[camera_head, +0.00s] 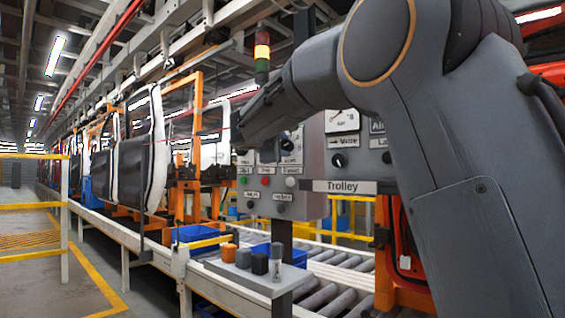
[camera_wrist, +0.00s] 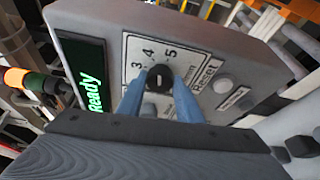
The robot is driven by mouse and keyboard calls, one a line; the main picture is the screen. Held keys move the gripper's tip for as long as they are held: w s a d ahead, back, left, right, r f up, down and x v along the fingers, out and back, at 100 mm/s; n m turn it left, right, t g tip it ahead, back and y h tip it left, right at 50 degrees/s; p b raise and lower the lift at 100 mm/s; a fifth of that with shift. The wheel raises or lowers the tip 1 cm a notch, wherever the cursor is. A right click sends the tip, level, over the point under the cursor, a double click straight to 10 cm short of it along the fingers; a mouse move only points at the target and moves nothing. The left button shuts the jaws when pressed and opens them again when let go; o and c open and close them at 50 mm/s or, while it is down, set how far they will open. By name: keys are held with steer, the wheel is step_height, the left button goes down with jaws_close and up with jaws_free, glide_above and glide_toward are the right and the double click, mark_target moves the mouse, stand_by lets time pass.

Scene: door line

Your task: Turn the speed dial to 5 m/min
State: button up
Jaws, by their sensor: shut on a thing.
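The speed dial (camera_wrist: 160,78) is a round black knob with a pale mark across its face. It sits on a white plate (camera_wrist: 137,50) whose scale shows 3, 4 and 5 in the wrist view. My gripper (camera_wrist: 160,88) has its two blue fingers on either side of the knob and is shut on it. I cannot tell for sure which number the mark points to. The lower part of the scale is hidden behind the fingers. In the head view, my arm and gripper reach to the grey control box (camera_head: 314,185) and partly cover its top.
A green "Ready" display (camera_wrist: 92,90) is beside the dial plate, and a pale button (camera_wrist: 223,85) is near the Reset label. A Trolley panel (camera_head: 345,187) stands to the right. A signal tower (camera_head: 262,52) rises behind my arm.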

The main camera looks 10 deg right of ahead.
steer(key=b, duration=0.2)
steer(key=shift+f+m+b, duration=0.3)
steer(key=shift+f+m, duration=0.05)
steer(key=shift+m, duration=0.05)
steer(key=m+t+b, duration=0.1)
steer(key=m+b, duration=0.1)
steer(key=b, duration=0.6)
steer(key=shift+h, duration=0.3)
steer(key=m+b, duration=0.1)
steer(key=b, duration=0.2)
steer(key=shift+r+m+h+b, duration=0.25)
steer(key=shift+m+b, duration=0.45)
steer(key=shift+b, duration=0.85)
steer(key=shift+f, duration=0.1)
steer(key=o, duration=1)
